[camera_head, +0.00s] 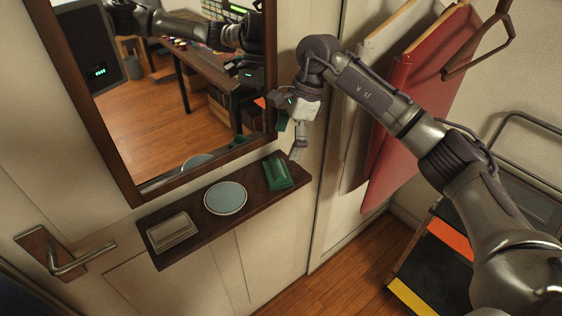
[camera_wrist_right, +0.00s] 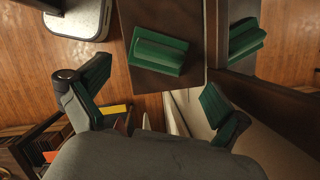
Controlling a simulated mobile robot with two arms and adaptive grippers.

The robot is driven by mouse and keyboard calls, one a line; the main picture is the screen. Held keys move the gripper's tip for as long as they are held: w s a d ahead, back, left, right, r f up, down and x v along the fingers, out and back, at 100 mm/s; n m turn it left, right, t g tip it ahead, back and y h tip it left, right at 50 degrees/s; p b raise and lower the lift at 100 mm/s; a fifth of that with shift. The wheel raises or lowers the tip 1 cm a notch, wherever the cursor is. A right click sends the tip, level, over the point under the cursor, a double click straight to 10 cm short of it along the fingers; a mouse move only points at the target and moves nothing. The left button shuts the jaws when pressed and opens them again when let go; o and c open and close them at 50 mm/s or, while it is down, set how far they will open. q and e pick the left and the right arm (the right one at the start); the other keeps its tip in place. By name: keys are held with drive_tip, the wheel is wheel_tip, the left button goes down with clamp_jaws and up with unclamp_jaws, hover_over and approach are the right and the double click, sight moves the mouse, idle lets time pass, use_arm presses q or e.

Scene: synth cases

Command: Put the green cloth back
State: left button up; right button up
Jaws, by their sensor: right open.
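The green cloth (camera_head: 277,173), a folded-looking block, lies on the right end of a dark wooden shelf (camera_head: 193,219) under the mirror. In the right wrist view the cloth (camera_wrist_right: 157,50) lies flat near the shelf's end, ahead of the fingers. My right gripper (camera_head: 290,138) hangs just above and slightly right of the cloth, apart from it. It is open and empty, and its green-padded fingers (camera_wrist_right: 153,88) are spread wide in the wrist view. My left gripper does not show directly.
A door handle (camera_head: 65,262) is at lower left. Red cloth (camera_head: 425,95) hangs on the right.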

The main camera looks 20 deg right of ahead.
drive_tip(key=b+v, duration=0.1)
drive_tip(key=v, duration=0.5)
drive_tip(key=shift+s+f, duration=0.1)
drive_tip(key=shift+f, duration=0.05)
